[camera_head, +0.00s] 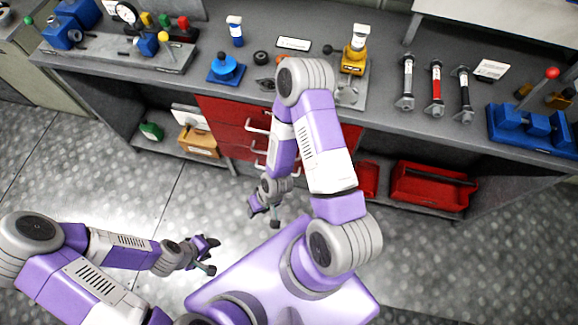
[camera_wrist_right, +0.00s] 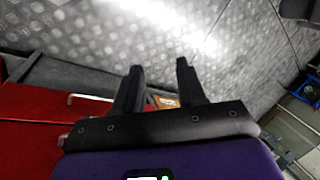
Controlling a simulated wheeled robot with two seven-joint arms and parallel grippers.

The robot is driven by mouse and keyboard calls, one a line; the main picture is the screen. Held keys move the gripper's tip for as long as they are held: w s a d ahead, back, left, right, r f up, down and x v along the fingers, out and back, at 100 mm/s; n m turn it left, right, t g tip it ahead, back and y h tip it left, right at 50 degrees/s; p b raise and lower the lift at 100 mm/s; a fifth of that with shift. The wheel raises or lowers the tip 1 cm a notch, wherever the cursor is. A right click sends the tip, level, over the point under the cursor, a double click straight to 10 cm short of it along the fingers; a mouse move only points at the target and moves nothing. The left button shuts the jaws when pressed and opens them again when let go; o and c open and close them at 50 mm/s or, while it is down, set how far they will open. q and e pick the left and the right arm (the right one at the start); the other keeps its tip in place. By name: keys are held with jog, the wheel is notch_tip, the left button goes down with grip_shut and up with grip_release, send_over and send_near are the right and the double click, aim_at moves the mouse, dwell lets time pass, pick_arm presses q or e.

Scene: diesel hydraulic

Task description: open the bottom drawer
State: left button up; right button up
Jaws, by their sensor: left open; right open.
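The red drawer cabinet (camera_head: 228,112) stands under the workbench, with its drawers stacked and pale bar handles on the fronts. The bottom drawer (camera_head: 243,154) is partly hidden behind my right arm; the drawers look shut. My right gripper (camera_head: 264,214) is open and empty, low in front of the cabinet and apart from the handles. In the right wrist view, the open fingers (camera_wrist_right: 158,66) have nothing between them, and a red drawer front (camera_wrist_right: 40,130) with a pale handle (camera_wrist_right: 90,98) lies to their left. My left gripper (camera_head: 210,256) is open and empty over the floor, farther from the cabinet.
The workbench (camera_head: 210,100) carries a blue valve part (camera_head: 225,68), a yellow device (camera_head: 355,52) and several cylinders. A lower shelf on the left holds a cardboard box (camera_head: 198,143). A red toolbox (camera_head: 430,187) sits on the right shelf. Floor in front is clear.

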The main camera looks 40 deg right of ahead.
jog(key=w+d+f+n+t+h+b, duration=0.2)
jog(key=w+d+f+n+t+b, duration=0.4)
jog(key=f, duration=0.5)
jog(key=w+d+f+n+t+h+b, duration=0.2)
jog(key=w+f+b, duration=0.2)
jog(key=w+f, duration=0.6)
jog(key=s+d+f+n+t+h+b, duration=0.2)
jog(key=d+f+n+t+h+b, duration=0.3)
jog(key=d+f+h+b, duration=0.4)
jog(key=shift+n+y, duration=0.3)
jog(key=shift+y, duration=0.6)
jog(key=x, duration=0.5)
jog(key=b+x, duration=0.1)
jog(key=x, duration=0.1)
jog(key=shift+w+a+f, duration=0.1)
jog(key=shift+w+f, duration=0.1)
jog(key=shift+f, duration=0.1)
grip_shut()
